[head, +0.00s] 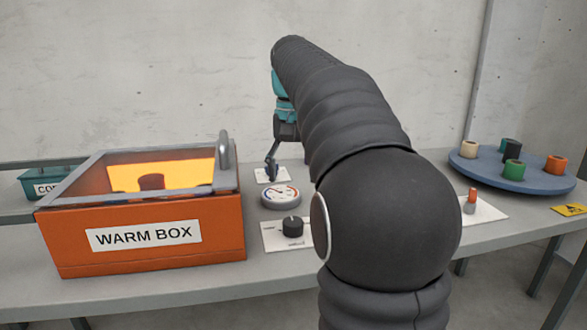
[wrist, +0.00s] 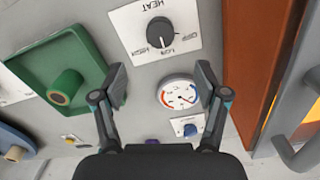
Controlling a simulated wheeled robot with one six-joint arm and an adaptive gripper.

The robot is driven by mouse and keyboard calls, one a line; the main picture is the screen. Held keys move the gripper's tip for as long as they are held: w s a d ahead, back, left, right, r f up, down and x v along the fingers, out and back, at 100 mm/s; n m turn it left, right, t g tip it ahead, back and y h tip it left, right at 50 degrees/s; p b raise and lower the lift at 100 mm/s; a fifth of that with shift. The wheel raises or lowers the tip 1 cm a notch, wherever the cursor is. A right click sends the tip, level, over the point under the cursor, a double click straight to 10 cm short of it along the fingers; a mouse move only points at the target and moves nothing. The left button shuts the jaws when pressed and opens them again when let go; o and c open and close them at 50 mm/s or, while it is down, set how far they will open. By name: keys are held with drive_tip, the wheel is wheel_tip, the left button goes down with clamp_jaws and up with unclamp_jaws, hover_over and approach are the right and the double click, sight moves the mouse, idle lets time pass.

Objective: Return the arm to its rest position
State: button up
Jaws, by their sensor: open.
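My gripper (head: 272,168) hangs from my dark arm over the back of the bench, partly hidden behind the arm in the head view. In the wrist view my gripper (wrist: 162,83) has its two fingers spread wide, with nothing between them but the bench and a round gauge (wrist: 179,93) below. My arm reaches forward and left across the middle of the head view.
An orange warm box (head: 146,245) with a raised handle (head: 224,150) stands left. A heat knob (head: 292,226) and the gauge (head: 281,196) lie beside it. A green tray (wrist: 88,50) holds a green roll (wrist: 67,87). A blue disc (head: 510,176) bears several rolls at right.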

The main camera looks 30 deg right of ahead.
drive_tip(key=shift+r, duration=0.4)
drive_tip(key=s+a+f+n+t, duration=0.2)
drive_tip(key=s+a+f+n, duration=0.1)
drive_tip(key=s+a+f, duration=0.4)
drive_tip(key=s+a+f+n+t, duration=0.3)
drive_tip(key=s+a+f, duration=0.4)
drive_tip(key=s+f, duration=0.4)
drive_tip(key=s, duration=0.2)
drive_tip(key=shift+s+f+t, duration=0.3)
drive_tip(key=shift+s+f, duration=0.05)
drive_tip(key=shift+s, duration=0.05)
